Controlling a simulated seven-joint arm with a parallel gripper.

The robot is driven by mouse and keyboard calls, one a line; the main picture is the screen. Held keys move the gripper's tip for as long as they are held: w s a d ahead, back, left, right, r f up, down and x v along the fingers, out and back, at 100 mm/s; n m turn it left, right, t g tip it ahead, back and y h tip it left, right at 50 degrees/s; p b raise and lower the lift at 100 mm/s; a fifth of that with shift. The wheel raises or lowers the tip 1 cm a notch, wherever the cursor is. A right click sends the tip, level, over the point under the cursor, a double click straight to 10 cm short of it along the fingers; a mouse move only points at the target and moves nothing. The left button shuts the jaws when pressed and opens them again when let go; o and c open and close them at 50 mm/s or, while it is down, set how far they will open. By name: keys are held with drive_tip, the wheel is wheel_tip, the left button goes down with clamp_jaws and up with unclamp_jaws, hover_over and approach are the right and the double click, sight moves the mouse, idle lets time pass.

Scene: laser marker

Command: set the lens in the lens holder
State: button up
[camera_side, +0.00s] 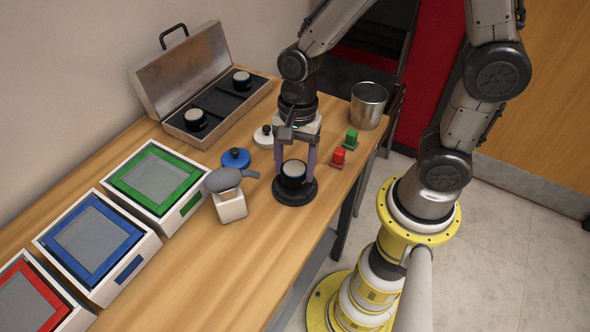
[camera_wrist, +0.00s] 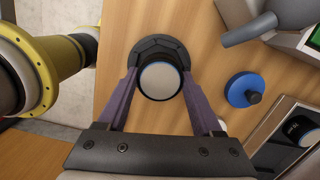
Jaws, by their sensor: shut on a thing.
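The lens (camera_side: 293,170) is a short black cylinder with a pale top and a thin blue ring. It is at the black round lens holder (camera_side: 295,194) near the table's front edge, upright as far as I can see. My gripper (camera_side: 296,165) points down with its purple fingers on either side of the lens, shut on it. In the wrist view the lens (camera_wrist: 161,80) lies between the fingertips, over the dark holder (camera_wrist: 150,49). I cannot tell whether the lens is fully seated.
An open metal case (camera_side: 217,108) holds two similar lenses. A blue lidded disc (camera_side: 236,158), a white one (camera_side: 263,136), red (camera_side: 338,157) and green (camera_side: 351,139) pieces, a grey-topped white device (camera_side: 230,205) and a metal cup (camera_side: 368,105) stand around. Framed trays line the left.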

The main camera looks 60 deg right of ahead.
drive_tip(key=shift+f, duration=0.95)
drive_tip(key=shift+f, duration=0.3)
